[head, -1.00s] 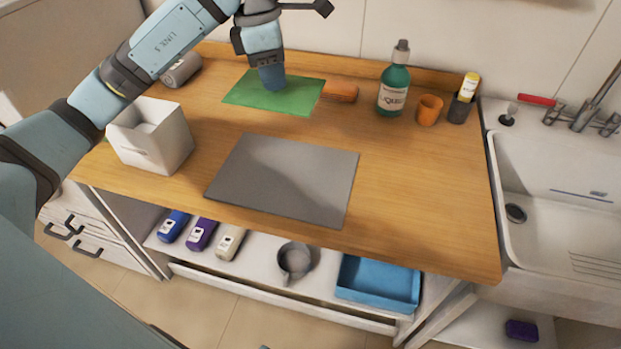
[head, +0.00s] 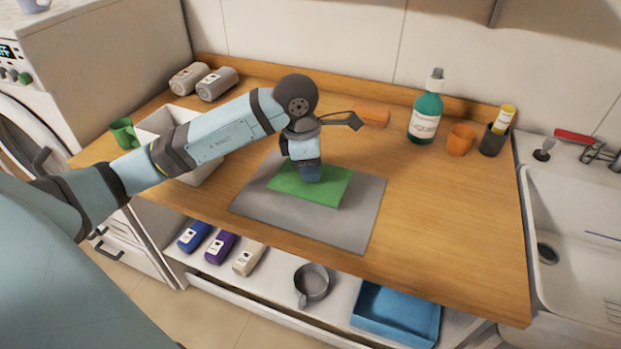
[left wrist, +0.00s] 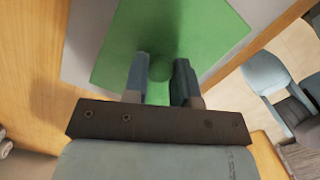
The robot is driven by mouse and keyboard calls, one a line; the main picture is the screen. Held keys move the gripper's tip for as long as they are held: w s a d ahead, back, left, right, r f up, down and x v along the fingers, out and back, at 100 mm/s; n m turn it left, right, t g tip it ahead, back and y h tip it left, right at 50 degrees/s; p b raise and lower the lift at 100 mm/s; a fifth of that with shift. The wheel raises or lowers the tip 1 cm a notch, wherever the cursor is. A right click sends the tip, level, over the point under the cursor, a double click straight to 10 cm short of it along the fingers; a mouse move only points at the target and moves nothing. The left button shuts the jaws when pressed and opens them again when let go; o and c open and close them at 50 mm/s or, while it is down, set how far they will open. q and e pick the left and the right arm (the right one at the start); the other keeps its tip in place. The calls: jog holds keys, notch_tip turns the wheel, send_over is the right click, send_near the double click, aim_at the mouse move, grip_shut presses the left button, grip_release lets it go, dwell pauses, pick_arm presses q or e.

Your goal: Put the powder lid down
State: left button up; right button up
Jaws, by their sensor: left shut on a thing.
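The powder lid (head: 330,188) is a flat green square panel with a small round knob (left wrist: 160,72) that shows in the left wrist view. My left gripper (head: 310,177) points down at the lid's middle, and its two fingers are shut on the knob. The lid is over the back part of a flat grey mat (head: 352,228) on the wooden counter. I cannot tell whether it touches the mat. The gripper hides part of the lid in the head view. My right gripper is not in view.
A white box (head: 157,122) stands left of the mat, partly behind my arm. A green bottle (head: 425,118), orange cup (head: 460,138) and dark holder (head: 493,143) stand at the back right. An orange object (head: 372,115) lies behind the mat. The counter right of the mat is clear.

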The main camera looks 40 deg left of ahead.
pick_arm(q)
jog(key=shift+f, duration=1.75)
jog(key=shift+f+b, duration=0.2)
jog(key=shift+b, duration=0.1)
jog(key=o, duration=0.9)
jog(key=shift+r, duration=0.1)
jog(key=shift+r+p, duration=0.25)
jog(key=shift+p, duration=0.1)
jog(key=r, duration=0.4)
jog(key=a+r, duration=0.1)
jog(key=r, duration=0.2)
jog(key=s+r, duration=0.1)
jog(key=r, duration=0.3)
jog(key=shift+a+r, duration=0.2)
jog(key=shift+r, duration=0.1)
